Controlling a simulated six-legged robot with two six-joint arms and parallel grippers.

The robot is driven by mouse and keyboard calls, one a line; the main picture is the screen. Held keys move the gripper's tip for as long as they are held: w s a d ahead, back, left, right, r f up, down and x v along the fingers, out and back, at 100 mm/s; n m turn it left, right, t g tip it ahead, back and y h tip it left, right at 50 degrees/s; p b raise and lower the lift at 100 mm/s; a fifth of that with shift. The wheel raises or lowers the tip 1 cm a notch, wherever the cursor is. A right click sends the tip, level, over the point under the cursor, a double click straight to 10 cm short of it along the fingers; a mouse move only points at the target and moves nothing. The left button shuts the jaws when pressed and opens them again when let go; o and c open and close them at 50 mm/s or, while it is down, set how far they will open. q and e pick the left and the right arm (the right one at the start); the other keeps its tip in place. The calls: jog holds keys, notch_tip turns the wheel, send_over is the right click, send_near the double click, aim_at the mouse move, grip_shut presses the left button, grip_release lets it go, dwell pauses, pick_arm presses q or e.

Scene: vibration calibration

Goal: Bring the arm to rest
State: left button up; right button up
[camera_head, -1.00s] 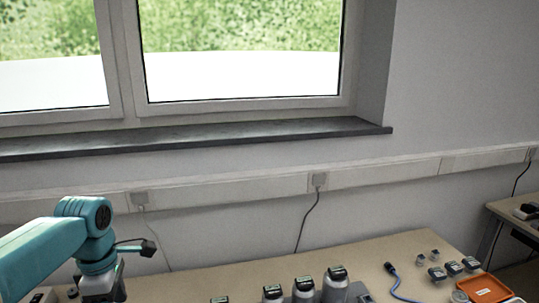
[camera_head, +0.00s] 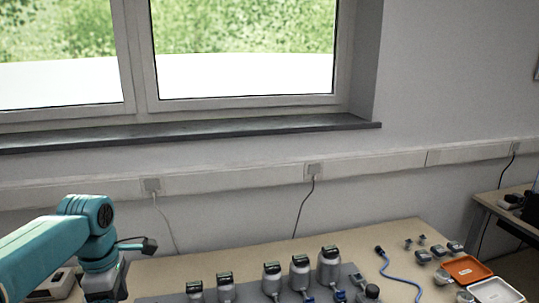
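My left arm (camera_head: 70,240) comes in from the left as a teal arm, bent down at its wrist over the left end of the table. The wrist's grey lower part shows at the bottom edge, but its gripper fingers are below the picture. My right arm and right gripper do not show.
A wooden table (camera_head: 205,266) stands below the window. Several grey bottle-shaped devices (camera_head: 329,266) stand in a row on a grey plate (camera_head: 168,298). A blue cable (camera_head: 400,275), small sensors (camera_head: 438,251) and an orange tray (camera_head: 465,268) lie to the right. A boxy device (camera_head: 58,284) is behind my wrist.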

pick_arm(q)
jog(key=s+d+f+m+g+h+b, duration=0.1)
jog(key=s+d+f+g, duration=0.15)
jog(key=f, duration=0.65)
jog(key=s+d+f+m+g+b, duration=0.1)
jog(key=s+d+f, duration=0.25)
jog(key=f, duration=0.55)
jog(key=s+d+f+m+g+h+b, duration=0.1)
jog(key=s+d+f+m+g, duration=0.15)
jog(key=f, duration=0.65)
jog(key=s+d+f+m+t+h, duration=0.1)
jog(key=s+d+f+m+t, duration=0.1)
jog(key=s+d+f+m, duration=0.45)
jog(key=s+d+f+m+t+h, duration=0.1)
jog(key=s+d+f+m, duration=0.25)
jog(key=s+f, duration=0.6)
jog(key=w+m+t, duration=0.1)
jog(key=w+r+m+t, duration=0.1)
jog(key=m, duration=0.1)
jog(key=w+m+t, duration=0.1)
jog(key=shift+d+r+m+b, duration=0.15)
jog(key=shift+r+m+b, duration=0.1)
jog(key=shift+b, duration=0.05)
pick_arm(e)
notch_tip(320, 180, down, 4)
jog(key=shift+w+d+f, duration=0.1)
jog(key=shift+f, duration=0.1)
pick_arm(q)
jog(key=shift+o, duration=0.2)
